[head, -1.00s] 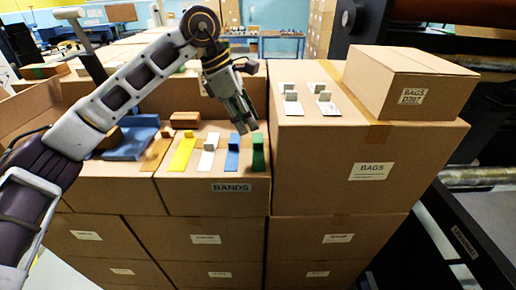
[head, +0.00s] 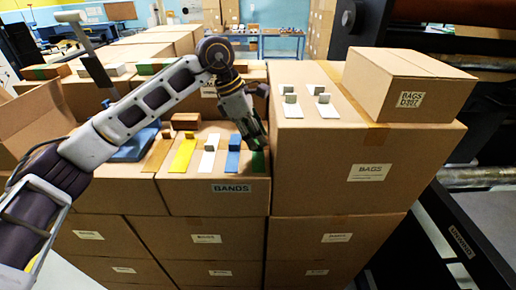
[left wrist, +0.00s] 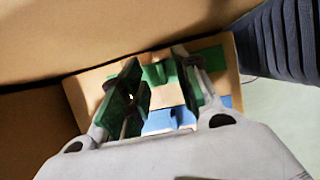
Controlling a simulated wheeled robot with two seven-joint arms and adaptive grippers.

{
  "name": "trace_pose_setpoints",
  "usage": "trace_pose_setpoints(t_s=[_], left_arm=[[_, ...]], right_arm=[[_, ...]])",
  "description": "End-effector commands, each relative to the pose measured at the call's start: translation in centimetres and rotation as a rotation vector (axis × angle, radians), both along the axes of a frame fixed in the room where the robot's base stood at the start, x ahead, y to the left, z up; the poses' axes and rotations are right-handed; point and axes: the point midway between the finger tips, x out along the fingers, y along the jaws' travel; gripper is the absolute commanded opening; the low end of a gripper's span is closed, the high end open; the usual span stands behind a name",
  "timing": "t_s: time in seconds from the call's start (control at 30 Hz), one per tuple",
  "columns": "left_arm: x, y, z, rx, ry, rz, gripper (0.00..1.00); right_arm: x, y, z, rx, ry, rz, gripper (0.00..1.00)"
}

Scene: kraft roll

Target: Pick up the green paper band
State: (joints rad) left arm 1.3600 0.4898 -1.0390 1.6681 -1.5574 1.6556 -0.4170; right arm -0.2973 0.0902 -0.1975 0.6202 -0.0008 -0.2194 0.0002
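The green paper band (head: 258,162) lies at the right end of the row on the box labelled BANDS (head: 205,196), close to the taller BAGS box. My left gripper (head: 257,142) is down at its upright part and hides much of it. In the left wrist view the green band (left wrist: 157,73) shows between the two fingers of the left gripper (left wrist: 163,90). The fingers are apart, with gaps visible beside the band. The blue band (left wrist: 168,121) shows nearer in that view. My right gripper is not in view.
White (head: 208,152), blue and yellow bands (head: 182,155) stand to the left on the same box. The taller BAGS box (head: 330,155) rises right beside the green band, with white pieces and a smaller box (head: 408,85) on top.

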Motion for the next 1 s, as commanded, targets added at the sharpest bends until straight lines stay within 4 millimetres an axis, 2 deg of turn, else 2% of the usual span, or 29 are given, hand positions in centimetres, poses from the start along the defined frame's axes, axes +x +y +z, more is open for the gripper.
trace_pose_setpoints(t_s=[0.13,0.3,0.7,0.77,0.97,1.0], left_arm=[[0.0,-0.6,-1.3,0.001,0.001,0.001,0.32],[0.0,-0.8,-1.9,0.001,-0.001,0.002,0.32],[0.0,-0.8,-1.9,0.001,-0.001,0.002,0.32],[0.0,-0.8,-1.9,0.001,-0.001,0.002,0.27],[0.0,-0.8,-1.9,0.001,-0.001,0.002,0.01],[0.0,-0.8,-1.9,0.001,-0.001,0.002,0.00]], right_arm=[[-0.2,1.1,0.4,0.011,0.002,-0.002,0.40],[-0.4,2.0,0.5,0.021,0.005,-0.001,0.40],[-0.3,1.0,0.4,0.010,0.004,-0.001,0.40],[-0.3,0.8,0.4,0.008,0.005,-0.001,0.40],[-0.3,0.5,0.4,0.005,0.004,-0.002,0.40],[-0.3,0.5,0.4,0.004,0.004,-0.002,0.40]])
